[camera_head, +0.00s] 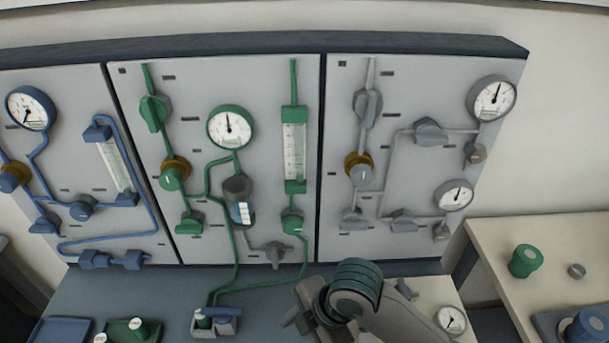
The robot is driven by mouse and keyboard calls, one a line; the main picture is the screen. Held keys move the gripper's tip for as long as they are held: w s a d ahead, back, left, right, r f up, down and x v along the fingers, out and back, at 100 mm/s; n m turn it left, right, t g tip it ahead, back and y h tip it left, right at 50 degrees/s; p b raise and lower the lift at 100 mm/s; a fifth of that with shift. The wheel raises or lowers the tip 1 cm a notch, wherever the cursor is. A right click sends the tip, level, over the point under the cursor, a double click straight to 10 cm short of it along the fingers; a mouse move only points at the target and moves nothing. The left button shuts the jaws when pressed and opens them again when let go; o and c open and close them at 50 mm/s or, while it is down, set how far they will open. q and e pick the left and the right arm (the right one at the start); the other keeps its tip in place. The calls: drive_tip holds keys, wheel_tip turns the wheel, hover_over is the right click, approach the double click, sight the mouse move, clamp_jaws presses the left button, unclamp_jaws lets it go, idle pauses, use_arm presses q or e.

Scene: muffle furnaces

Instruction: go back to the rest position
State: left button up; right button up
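An arm link of mine, grey with dark green ringed joints, rises from the bottom edge right of centre; I take it to be my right arm. A grey end part, perhaps my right gripper (296,318), points down and left at the bottom edge. Its fingertips cannot be made out, so open or shut does not show. It appears apart from the panel. My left arm and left gripper are out of view.
A wall panel (275,150) carries blue, green and grey piping with valves and gauges. A small pipe-fed block (229,326) and a green tray (152,335) stand below it. A right-hand bench (540,232) holds a green knob-like piece (525,260). A loose-looking gauge (451,320) sits right of my arm.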

drive_tip(key=s+d+f+m+t+h, duration=0.1)
drive_tip(key=s+d+f+m, duration=0.35)
drive_tip(key=d+m, duration=0.3)
drive_tip(key=s+d+f+m+t+h, duration=0.1)
drive_tip(key=s+d+f+m+h, duration=0.15)
drive_tip(key=s+d+m, duration=0.4)
drive_tip(key=s+d+f+m+t+h, duration=0.1)
drive_tip(key=s+d+f+m, duration=0.25)
drive_tip(key=d+m, duration=0.55)
wheel_tip(320, 180, down, 31)
drive_tip(key=s+d+n+g, duration=0.1)
drive_tip(key=g, duration=0.1)
drive_tip(key=s+d+f+g+b, duration=0.1)
drive_tip(key=s+d+f, duration=0.2)
drive_tip(key=s+f, duration=1.4)
drive_tip(key=shift+s+d+f+b, duration=0.15)
drive_tip(key=shift+s+b, duration=0.15)
drive_tip(key=shift+s, duration=0.1)
drive_tip(key=shift+c, duration=0.2)
